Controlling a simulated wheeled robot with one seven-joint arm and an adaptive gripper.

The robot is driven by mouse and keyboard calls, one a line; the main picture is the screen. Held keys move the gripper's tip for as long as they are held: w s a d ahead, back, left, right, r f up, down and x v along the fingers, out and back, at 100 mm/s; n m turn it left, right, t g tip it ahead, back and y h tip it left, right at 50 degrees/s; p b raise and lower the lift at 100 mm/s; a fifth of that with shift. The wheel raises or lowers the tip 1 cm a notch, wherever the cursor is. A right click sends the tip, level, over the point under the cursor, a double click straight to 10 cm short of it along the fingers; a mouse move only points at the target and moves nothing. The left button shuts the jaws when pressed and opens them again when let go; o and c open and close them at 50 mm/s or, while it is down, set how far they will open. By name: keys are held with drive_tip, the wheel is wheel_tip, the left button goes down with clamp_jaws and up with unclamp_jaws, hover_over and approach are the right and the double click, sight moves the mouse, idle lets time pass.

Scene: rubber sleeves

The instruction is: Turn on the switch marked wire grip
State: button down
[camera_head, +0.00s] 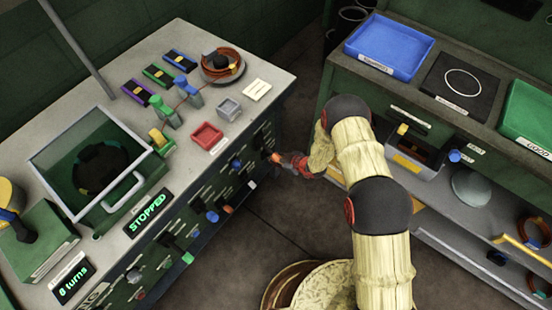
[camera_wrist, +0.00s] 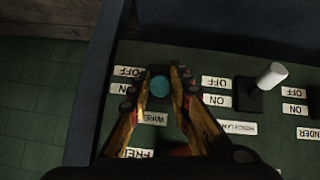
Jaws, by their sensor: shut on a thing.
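The switch is a round teal knob (camera_wrist: 160,87) in the wrist view, seen nearly end-on. A partly covered label (camera_wrist: 154,118) reading "WIRE" is just below it, with upside-down OFF and ON labels to its left. My gripper (camera_wrist: 164,78) has its two orange-brown fingers closed around the knob, one on each side. In the head view my gripper (camera_head: 283,160) reaches the far end of the bench's front panel. There the knob is hidden by the gripper. I cannot tell whether the switch stands at ON or OFF.
A neighbouring switch with a white lever (camera_wrist: 271,75) stands to the right in the wrist view. The bench front (camera_head: 190,215) carries several more coloured switches. A display reads STOPPED (camera_head: 147,213).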

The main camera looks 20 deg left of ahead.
drive_tip(key=c, duration=1.7)
unclamp_jaws()
drive_tip(key=shift+o, duration=0.2)
drive_tip(key=v, duration=1.2)
